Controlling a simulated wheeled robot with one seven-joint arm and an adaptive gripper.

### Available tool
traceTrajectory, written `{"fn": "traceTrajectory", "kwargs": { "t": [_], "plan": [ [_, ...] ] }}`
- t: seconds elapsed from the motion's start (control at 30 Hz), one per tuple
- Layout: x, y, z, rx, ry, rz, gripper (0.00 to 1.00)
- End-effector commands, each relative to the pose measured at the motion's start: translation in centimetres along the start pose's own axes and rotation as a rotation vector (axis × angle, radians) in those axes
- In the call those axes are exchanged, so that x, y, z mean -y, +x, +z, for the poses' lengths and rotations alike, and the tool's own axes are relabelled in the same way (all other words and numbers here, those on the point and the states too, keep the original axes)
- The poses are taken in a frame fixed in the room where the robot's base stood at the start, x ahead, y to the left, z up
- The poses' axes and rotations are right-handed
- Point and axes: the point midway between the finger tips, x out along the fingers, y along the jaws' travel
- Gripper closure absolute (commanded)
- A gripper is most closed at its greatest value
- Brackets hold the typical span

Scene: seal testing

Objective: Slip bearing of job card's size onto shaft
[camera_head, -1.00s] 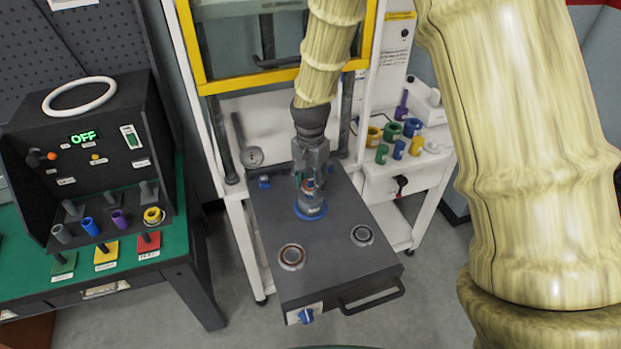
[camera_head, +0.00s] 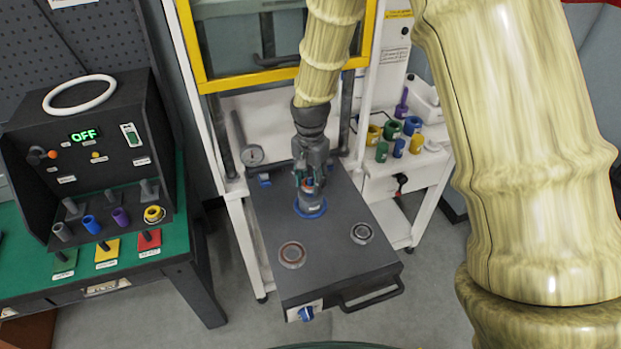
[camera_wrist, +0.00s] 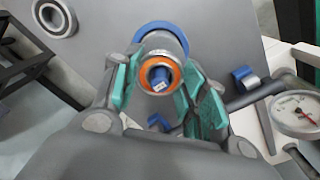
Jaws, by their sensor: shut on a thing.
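My gripper (camera_head: 309,182) points down over the dark bench top, above a blue-flanged upright post (camera_head: 311,208). In the wrist view its green-padded fingers (camera_wrist: 160,85) are closed around a bearing with an orange ring (camera_wrist: 148,76). I cannot make out a job card.
A test box reading OFF (camera_head: 84,136) is on the left green table.

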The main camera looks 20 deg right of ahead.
Motion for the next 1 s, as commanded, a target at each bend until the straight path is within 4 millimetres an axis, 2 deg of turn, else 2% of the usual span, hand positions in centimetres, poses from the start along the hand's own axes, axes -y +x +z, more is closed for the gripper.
{"fn": "traceTrajectory", "kwargs": {
  "t": [0.63, 0.67, 1.0],
  "plan": [
    [0.02, 0.56, -0.01, -0.001, 0.0, 0.0, 0.84],
    [0.02, 0.53, -0.01, -0.001, 0.0, -0.001, 0.52],
    [0.01, 0.53, 0.0, 0.0, 0.0, 0.0, 0.5]
  ]
}}
